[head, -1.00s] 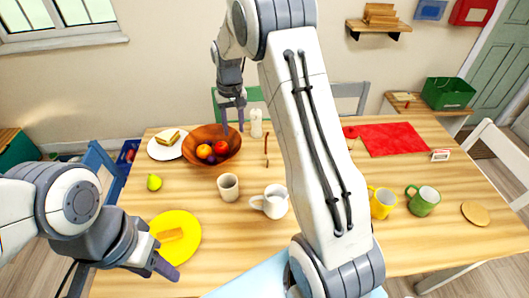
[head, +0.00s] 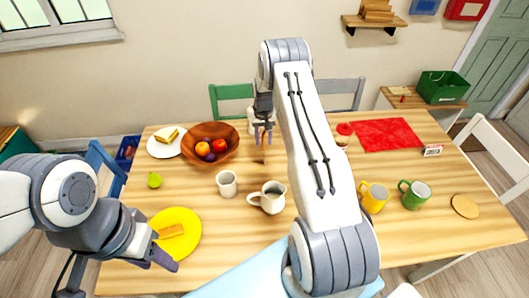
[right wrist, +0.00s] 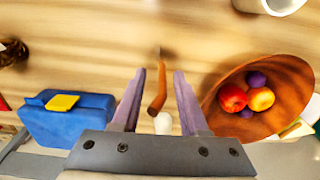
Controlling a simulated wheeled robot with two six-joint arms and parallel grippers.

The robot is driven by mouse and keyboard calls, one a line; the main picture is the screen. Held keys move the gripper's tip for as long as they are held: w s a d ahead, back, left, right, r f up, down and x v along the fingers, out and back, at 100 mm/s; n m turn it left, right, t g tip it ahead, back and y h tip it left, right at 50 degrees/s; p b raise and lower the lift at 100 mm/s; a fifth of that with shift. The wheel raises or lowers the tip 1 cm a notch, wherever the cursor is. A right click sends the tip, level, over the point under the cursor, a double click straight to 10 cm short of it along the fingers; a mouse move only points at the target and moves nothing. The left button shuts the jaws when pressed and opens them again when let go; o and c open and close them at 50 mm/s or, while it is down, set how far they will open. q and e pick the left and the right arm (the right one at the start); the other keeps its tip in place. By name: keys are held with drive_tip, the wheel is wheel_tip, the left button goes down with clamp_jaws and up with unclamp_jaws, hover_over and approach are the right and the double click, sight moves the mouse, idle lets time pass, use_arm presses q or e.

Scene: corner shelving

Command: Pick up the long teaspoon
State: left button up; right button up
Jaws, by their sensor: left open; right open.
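The long teaspoon (head: 264,157) looks like a thin brown stick on the wooden table, right of the fruit bowl. Its upper part is hidden by my right gripper (head: 264,136) in the head view. In the right wrist view the spoon (right wrist: 158,93) shows its orange-brown handle between the two open purple fingers of my right gripper (right wrist: 160,80), with the far end blurred. I cannot tell whether the fingers touch it. My left gripper (head: 163,255) is open and empty, beside the yellow plate at the front left.
The wooden fruit bowl (head: 228,135) stands close left of the right gripper. A white jug (head: 268,199) and a beige cup (head: 227,184) stand nearer. A yellow mug (head: 374,197) and a green mug (head: 415,195) are to the right. A blue box (right wrist: 65,118) shows in the wrist view.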

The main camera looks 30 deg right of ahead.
drive_tip(key=shift+f+p, duration=0.45)
drive_tip(key=shift+f, duration=1.3)
clamp_jaws()
drive_tip(key=shift+r, duration=0.1)
